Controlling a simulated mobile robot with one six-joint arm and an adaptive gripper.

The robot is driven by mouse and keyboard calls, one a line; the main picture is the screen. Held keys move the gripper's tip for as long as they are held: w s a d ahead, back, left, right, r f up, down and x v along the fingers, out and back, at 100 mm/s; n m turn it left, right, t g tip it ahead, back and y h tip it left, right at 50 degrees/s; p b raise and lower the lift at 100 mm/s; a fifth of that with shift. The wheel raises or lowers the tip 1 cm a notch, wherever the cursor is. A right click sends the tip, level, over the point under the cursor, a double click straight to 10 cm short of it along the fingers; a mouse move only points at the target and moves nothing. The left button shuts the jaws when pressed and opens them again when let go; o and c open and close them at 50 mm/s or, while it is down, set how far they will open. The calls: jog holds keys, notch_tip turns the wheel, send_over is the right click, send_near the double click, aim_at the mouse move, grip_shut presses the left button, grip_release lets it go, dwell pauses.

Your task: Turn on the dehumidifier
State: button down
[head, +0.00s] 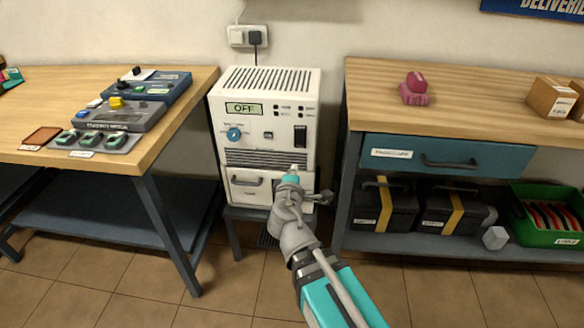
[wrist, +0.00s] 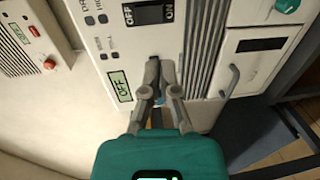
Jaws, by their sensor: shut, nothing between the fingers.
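The white dehumidifier (head: 305,92) stands on a low stand between two benches. Its display (head: 243,108) reads OFF. A blue dial (head: 233,133) sits below the display, and a black rocker switch (head: 300,136) is at the front's right. In the wrist view the rocker switch (wrist: 149,13) lies between OFF and ON labels, and the display (wrist: 119,86) also reads OFF. My gripper (head: 295,169) is shut and empty, in front of the lower front, below the switch. In the wrist view my gripper (wrist: 158,64) points toward the switch and partly hides the blue dial.
The left bench (head: 165,92) carries meters and a tray. The right bench (head: 440,86) has a pink object (head: 414,88), a blue drawer (head: 446,157), and black cases below. A wall socket (head: 247,37) is above the dehumidifier. The floor in front is clear.

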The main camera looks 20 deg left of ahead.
aim_at(299, 144)
jog(key=b+x, duration=0.1)
jog(key=x, duration=1.2)
jog(key=shift+w+f+b, duration=0.1)
jog(key=shift+b, duration=0.2)
jog(key=shift+w+a+f, duration=0.1)
jog(key=shift+w, duration=0.2)
jog(key=shift+s, duration=0.1)
jog(key=shift+s+d+f, duration=0.1)
jog(key=shift+s+d, duration=0.2)
jog(key=shift+s, duration=0.4)
jog(key=f+b+v, duration=0.1)
jog(key=f+v, duration=0.1)
jog(key=v, duration=1)
jog(key=shift+s+f+b, duration=0.3)
jog(key=shift+f+b, duration=0.1)
